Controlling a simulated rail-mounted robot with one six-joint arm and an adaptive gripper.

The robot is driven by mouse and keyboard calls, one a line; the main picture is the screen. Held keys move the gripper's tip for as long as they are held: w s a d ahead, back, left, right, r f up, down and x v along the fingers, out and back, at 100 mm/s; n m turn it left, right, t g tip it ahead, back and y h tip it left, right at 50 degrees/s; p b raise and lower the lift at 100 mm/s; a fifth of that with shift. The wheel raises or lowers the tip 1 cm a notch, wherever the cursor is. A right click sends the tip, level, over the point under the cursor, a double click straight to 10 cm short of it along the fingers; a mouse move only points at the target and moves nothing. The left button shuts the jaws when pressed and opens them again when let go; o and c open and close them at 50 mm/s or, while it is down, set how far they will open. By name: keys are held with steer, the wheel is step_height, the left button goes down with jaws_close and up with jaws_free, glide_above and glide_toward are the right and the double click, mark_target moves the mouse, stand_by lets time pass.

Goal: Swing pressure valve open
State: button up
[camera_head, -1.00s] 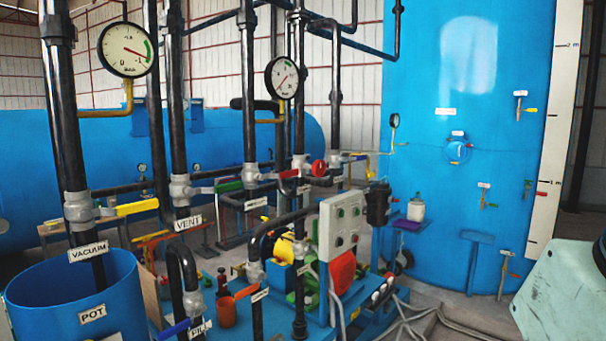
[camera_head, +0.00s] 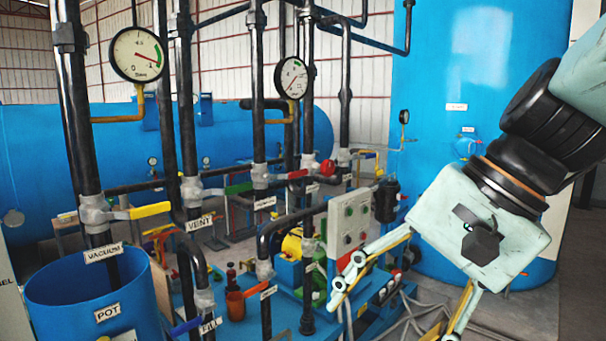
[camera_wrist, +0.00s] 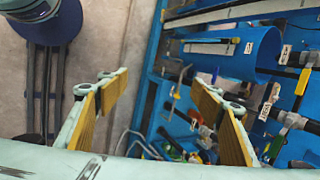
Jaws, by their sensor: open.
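Several pipe valves with coloured lever handles stand in the head view. A yellow handle (camera_head: 150,210) is by the VACUUM label and a green handle (camera_head: 239,188) is further right. A red handle (camera_head: 298,174) sits on a pipe at the centre, and a red round knob (camera_head: 328,168) is beside it. The labels under the green and red ones are too small to read, so I cannot tell which is the pressure valve. My gripper (camera_head: 398,312) is open and empty at the lower right, apart from these valves. In the wrist view my gripper (camera_wrist: 160,86) is also open.
A blue pot (camera_head: 92,310) stands at the lower left. A grey control box (camera_head: 350,222) is close to my gripper's left. Two dial gauges (camera_head: 138,55) (camera_head: 291,77) hang on the pipes. A large blue tank (camera_head: 480,60) stands behind my arm. Vertical black pipes crowd the centre.

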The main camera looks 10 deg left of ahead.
steer(key=w+a+r+m+y+p, duration=0.4)
steer(key=w+a, duration=0.4)
steer(key=w, duration=0.6)
steer(key=m+t+y+p, duration=0.5)
steer(key=m+t, duration=0.4)
steer(key=m, duration=0.7)
glide_toward(300, 173)
steer(key=v, duration=0.3)
steer(key=shift+s+a, duration=0.1)
steer(key=shift+s, duration=0.1)
steer(key=shift+w+a+r, duration=0.1)
steer(key=shift+p+x, duration=0.95)
steer(key=shift+x, duration=5.75)
steer(key=shift+w, duration=0.15)
